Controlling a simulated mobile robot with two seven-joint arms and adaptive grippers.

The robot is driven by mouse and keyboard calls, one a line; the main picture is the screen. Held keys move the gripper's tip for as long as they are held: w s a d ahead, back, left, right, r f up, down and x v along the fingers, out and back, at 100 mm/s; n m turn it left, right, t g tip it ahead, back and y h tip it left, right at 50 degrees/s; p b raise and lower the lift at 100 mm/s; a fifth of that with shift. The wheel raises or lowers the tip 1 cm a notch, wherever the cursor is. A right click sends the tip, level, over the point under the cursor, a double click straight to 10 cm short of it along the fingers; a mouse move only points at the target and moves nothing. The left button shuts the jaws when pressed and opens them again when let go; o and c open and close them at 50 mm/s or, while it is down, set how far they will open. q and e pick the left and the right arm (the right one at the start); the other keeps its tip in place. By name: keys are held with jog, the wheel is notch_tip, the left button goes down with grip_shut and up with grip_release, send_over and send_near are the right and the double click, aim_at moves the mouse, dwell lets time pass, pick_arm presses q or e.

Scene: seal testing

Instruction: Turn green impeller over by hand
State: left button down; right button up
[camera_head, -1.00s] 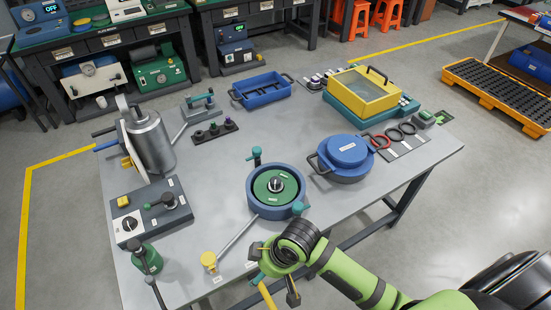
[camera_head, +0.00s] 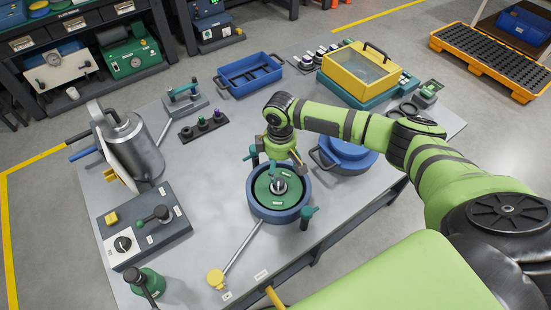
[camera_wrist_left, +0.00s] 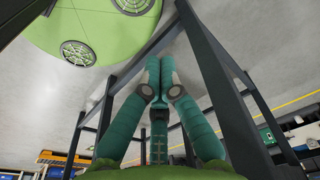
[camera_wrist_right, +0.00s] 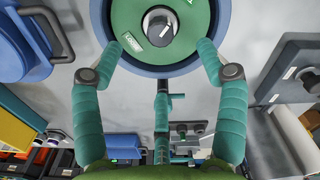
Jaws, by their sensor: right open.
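The green impeller (camera_head: 264,190) is a flat green disc with a dark and silver hub, lying in a round blue housing (camera_head: 255,207) on the table. In the right wrist view the impeller (camera_wrist_right: 187,14) and its hub (camera_wrist_right: 160,26) are at the top, partly cut off by the frame. My right gripper (camera_head: 284,168) is above the housing's far side. In the right wrist view its fingers (camera_wrist_right: 163,46) are spread and empty, apart from the hub. My left gripper (camera_wrist_left: 160,62) shows only in its wrist view, fingertips together with nothing seen between them, below table level.
A blue lidded pot (camera_head: 348,155) stands right of the housing, partly behind my right arm. A grey control box (camera_head: 140,222), a metal canister (camera_head: 138,145) and a blue tray (camera_head: 248,72) stand around it. A rod with a yellow end (camera_head: 215,278) lies in front.

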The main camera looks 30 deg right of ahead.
aim_at(279, 182)
pick_arm(q)
jog(key=s+f+b, duration=0.2)
jog(key=s, duration=0.3)
pick_arm(e)
jog(key=shift+s+f, duration=0.15)
jog(key=shift+f, duration=0.8)
jog(key=shift+w+f+b, duration=0.2)
jog(key=shift+f+b, duration=0.2)
jog(key=shift+f, duration=0.2)
jog(key=shift+w+f+b, duration=0.15)
jog(key=shift+f+b, duration=0.25)
jog(key=shift+f, duration=0.15)
jog(key=shift+f+b, duration=0.65)
jog(key=shift+f, duration=0.15)
jog(key=shift+f+b, duration=0.55)
jog(key=shift+f, duration=0.8)
pick_arm(q)
jog(key=shift+g, duration=0.3)
jog(key=w+f, duration=0.2)
jog(key=f, duration=0.2)
jog(key=shift+w+f, duration=0.3)
jog(key=shift+w, duration=0.1)
jog(key=shift+w, duration=0.1)
